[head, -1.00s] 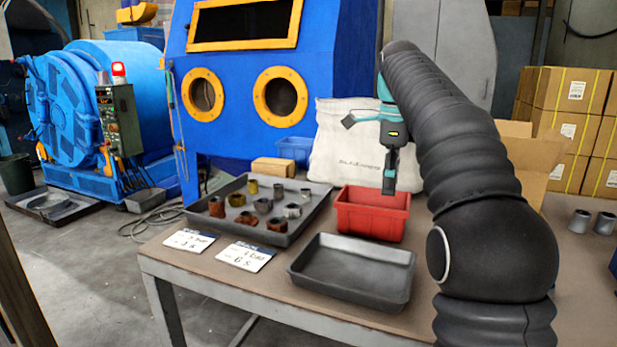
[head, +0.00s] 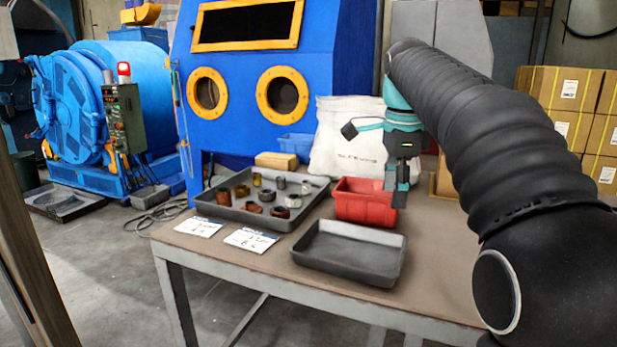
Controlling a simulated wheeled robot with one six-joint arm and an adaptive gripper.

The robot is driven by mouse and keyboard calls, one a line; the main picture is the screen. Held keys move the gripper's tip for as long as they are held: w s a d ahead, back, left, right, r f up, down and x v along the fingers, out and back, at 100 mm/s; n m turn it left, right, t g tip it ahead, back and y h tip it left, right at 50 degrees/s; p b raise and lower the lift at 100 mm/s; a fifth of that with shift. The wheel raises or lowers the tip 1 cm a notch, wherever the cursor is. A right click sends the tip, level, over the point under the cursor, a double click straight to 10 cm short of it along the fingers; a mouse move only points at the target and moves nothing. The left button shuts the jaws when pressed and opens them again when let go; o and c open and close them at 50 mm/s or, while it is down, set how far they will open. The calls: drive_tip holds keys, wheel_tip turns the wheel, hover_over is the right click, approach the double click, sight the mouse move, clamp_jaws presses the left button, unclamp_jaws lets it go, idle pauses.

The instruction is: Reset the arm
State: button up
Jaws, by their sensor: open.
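My gripper (head: 396,186) is open and empty, pointing down at the right end of the red bin (head: 363,208). It stands in front of part of the bin, and I cannot tell its exact height. My black-sleeved arm reaches in from the right edge of the head view.
A grey tray with several metal fittings (head: 220,213) lies at the table's left. An empty grey tray (head: 350,250) is at the front. Two written cards (head: 250,239) lie at the front edge. A white sack (head: 345,150) and the blue cabinet (head: 330,60) stand behind.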

drive_tip(key=s+f+n+t, duration=0.2)
drive_tip(key=s+f+n, duration=0.7)
drive_tip(key=s, duration=0.4)
drive_tip(key=s+f+n+t, duration=0.2)
drive_tip(key=s+f+n, duration=0.7)
drive_tip(key=s+f, duration=0.2)
drive_tip(key=shift+s+a+t, duration=0.15)
drive_tip(key=shift+s+t, duration=0.15)
drive_tip(key=shift+s, duration=0.6)
drive_tip(key=shift+f, duration=0.1)
drive_tip(key=c, duration=0.3)
